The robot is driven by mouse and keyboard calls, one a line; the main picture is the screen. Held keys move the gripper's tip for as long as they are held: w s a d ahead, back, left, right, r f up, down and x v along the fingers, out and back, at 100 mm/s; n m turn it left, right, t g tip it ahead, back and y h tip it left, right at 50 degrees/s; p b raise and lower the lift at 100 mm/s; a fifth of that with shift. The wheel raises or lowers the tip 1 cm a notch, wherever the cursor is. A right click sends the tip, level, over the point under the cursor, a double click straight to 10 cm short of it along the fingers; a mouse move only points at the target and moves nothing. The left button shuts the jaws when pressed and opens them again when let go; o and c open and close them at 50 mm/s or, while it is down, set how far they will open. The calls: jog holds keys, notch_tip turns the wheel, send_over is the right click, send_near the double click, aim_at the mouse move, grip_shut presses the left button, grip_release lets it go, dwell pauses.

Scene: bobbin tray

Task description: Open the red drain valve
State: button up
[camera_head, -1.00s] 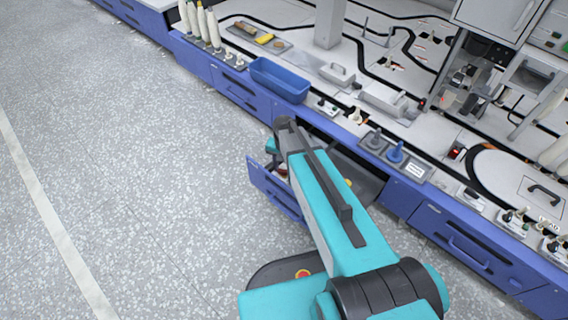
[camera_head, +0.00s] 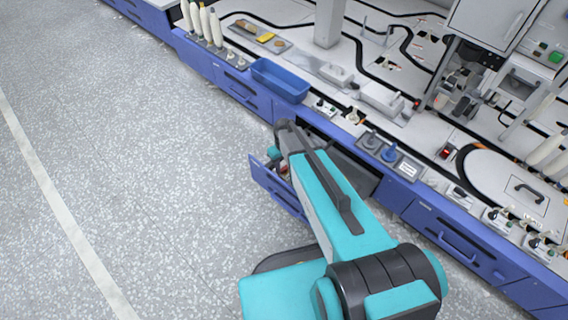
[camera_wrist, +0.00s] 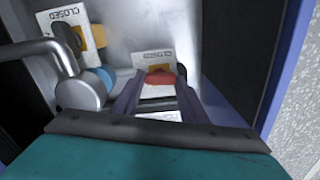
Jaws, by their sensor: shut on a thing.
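The red drain valve's handle (camera_wrist: 160,77) shows in the wrist view in front of a white plate (camera_wrist: 153,57) marked CLOSED. My gripper (camera_wrist: 157,84) is shut on this red handle, with one dark finger on each side. Part of the valve below the fingers is hidden. In the head view my arm hides the valve and the gripper. There my arm reaches down to an open blue drawer (camera_head: 278,188) at the front of the bench.
Left of the red handle in the wrist view are a grey pipe (camera_wrist: 40,52), a blue part (camera_wrist: 104,77) and a yellow part (camera_wrist: 99,36). Another CLOSED plate (camera_wrist: 65,14) is beyond. A blue wall (camera_wrist: 290,62) stands close at the right. The floor (camera_head: 130,170) is clear.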

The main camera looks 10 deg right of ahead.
aim_at(284, 167)
jog(key=shift+n, duration=0.6)
jog(key=o, duration=1)
jog(key=shift+o, duration=0.2)
jog(key=shift+r+p, duration=0.15)
jog(key=shift+p, duration=0.15)
notch_tip(284, 167, up, 14)
jog(key=p, duration=0.2)
jog(key=shift+f+p, duration=0.2)
jog(key=shift+p, duration=0.1)
